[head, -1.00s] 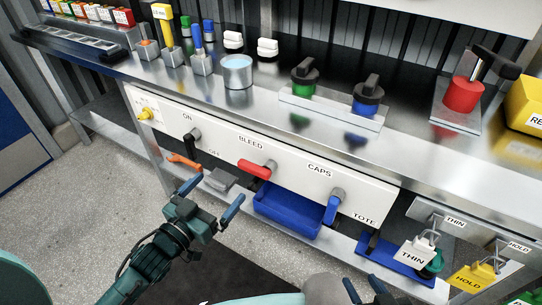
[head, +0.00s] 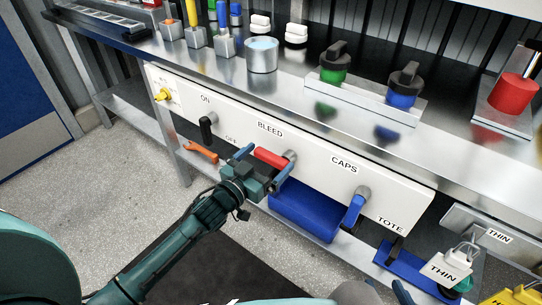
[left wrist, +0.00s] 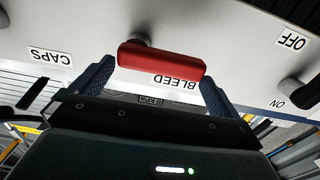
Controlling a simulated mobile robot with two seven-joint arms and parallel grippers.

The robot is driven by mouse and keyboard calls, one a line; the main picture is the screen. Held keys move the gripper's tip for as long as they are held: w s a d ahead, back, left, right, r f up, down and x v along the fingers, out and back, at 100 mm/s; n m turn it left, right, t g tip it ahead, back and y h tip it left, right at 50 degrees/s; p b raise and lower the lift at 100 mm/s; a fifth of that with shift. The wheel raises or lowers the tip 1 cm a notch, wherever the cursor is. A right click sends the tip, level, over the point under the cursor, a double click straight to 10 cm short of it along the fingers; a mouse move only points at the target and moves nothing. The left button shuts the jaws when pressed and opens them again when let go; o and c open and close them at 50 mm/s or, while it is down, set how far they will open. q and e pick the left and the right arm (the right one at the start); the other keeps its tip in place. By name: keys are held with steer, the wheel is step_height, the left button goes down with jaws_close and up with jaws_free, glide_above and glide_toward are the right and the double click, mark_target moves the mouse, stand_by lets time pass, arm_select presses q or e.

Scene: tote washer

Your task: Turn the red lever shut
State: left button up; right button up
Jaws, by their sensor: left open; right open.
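The red lever (head: 272,157) sits on the white panel under the BLEED label. It points left from its round pivot, lying along the panel. My left gripper (head: 264,164) is open in front of it, with one finger beyond each end of the lever. In the left wrist view the red lever (left wrist: 163,60) lies crosswise between the spread fingertips (left wrist: 155,83), with no clear contact; the panel appears upside down there. My right gripper (head: 402,292) shows only in part at the bottom edge.
The panel also carries a black lever (head: 208,127) at ON/OFF, a blue lever (head: 352,212) at CAPS and a yellow knob (head: 162,94). A blue bin (head: 300,213) sits below the panel, beside my left gripper.

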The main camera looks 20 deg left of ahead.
mark_target(275, 155)
arm_select(q)
steer(key=shift+x, duration=1.2)
steer(key=shift+c, duration=0.4)
steer(key=c, duration=1)
steer(key=shift+o, duration=0.2)
